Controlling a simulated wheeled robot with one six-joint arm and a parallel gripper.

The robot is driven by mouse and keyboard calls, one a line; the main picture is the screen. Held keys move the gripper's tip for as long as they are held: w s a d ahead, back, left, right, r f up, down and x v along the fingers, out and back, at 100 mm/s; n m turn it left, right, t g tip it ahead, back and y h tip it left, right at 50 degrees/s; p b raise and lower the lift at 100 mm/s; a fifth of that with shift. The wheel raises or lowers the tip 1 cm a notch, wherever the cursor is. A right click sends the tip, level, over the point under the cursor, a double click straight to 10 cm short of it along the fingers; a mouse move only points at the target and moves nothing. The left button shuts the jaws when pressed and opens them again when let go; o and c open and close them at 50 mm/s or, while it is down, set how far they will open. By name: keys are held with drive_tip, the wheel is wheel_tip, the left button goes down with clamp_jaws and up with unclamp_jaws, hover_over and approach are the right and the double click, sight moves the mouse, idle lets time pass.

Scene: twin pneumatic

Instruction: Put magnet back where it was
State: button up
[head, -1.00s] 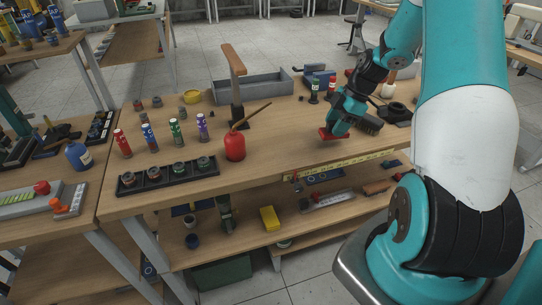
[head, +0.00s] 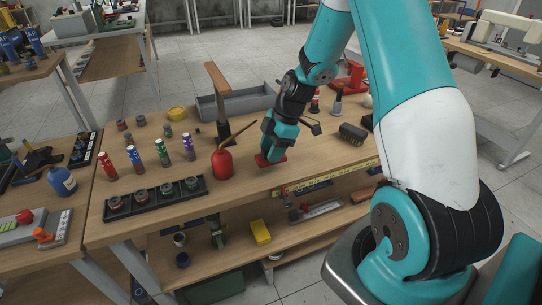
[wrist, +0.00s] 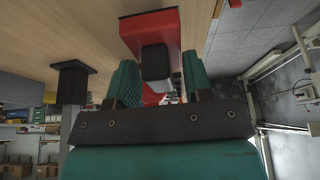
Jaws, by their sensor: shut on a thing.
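My gripper (head: 271,152) is shut on a red block with a dark part, which I take to be the magnet (head: 268,160). In the wrist view, the teal fingers of my gripper (wrist: 160,85) close around the dark part, and the red body of the magnet (wrist: 150,25) spreads beyond them. In the head view, the magnet is low over the workbench (head: 313,172), right of the red oil can (head: 222,164) and close to the front edge. I cannot tell whether it touches the bench top.
A black tray (head: 155,200) with several round parts lies at the left front. Several coloured cylinders (head: 161,152) stand behind it. A hammer-like stand (head: 218,80) and a grey bin (head: 245,101) are behind the oil can. A brush (head: 353,133) lies to the right.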

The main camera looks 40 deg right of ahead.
drive_tip(key=shift+f, duration=1.75)
drive_tip(key=o, duration=0.9)
drive_tip(key=shift+f, duration=0.1)
drive_tip(key=a+v, duration=0.1)
drive_tip(key=v, duration=1.1)
drive_tip(key=s+a+r+m, duration=0.2)
drive_tip(key=s+a+r, duration=0.2)
drive_tip(key=a, duration=0.5)
drive_tip(key=s+a+r+m, duration=0.25)
drive_tip(key=a+r, duration=0.25)
drive_tip(key=a, duration=0.4)
drive_tip(key=s+a+r+m, duration=0.1)
drive_tip(key=s+a, duration=0.3)
drive_tip(key=s, duration=0.3)
drive_tip(key=s+a+r+m+g, duration=0.1)
drive_tip(key=s+a+m, duration=0.1)
drive_tip(key=s+a, duration=0.2)
drive_tip(key=s, duration=0.3)
drive_tip(key=shift+s+r+b, duration=0.3)
drive_tip(key=shift+r, duration=0.1)
